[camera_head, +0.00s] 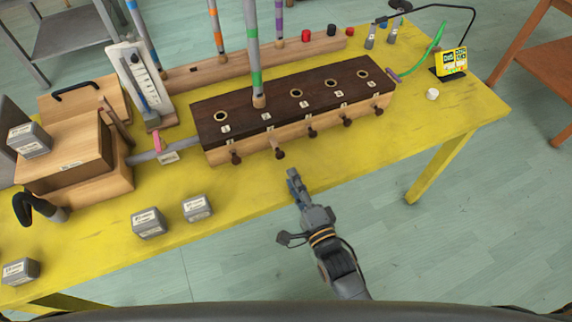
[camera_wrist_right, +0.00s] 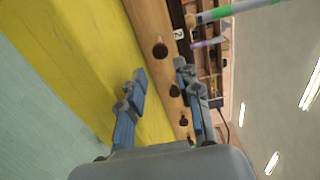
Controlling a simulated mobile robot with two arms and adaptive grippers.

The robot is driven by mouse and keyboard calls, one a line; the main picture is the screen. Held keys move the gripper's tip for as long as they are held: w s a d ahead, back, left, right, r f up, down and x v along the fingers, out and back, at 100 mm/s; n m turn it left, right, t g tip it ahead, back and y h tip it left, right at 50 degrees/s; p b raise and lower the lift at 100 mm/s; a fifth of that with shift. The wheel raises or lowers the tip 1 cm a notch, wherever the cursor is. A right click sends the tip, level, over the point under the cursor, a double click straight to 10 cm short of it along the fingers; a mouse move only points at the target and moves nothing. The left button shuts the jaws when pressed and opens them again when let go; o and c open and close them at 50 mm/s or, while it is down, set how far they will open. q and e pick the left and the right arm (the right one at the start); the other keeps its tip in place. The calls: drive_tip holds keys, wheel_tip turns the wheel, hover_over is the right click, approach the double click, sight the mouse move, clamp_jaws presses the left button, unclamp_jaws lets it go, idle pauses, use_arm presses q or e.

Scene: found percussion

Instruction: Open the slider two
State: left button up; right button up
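A long box (camera_head: 290,120) with a dark top and light wooden front stands on the yellow table, with a row of numbered holes and dark knobs. The second knob from the left, the slider two knob (camera_head: 279,153), sticks out of the front below label 2. My left gripper is not in view.
Grey labelled blocks (camera_head: 149,222) lie at the front left of the table (camera_head: 420,130). A wooden box (camera_head: 75,160) stands on the left. A long wooden rack (camera_head: 200,75) with striped sticks is behind. A yellow sign (camera_head: 452,60) stands right. The front edge near my gripper is clear.

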drive_tip(key=shift+v, duration=1.45)
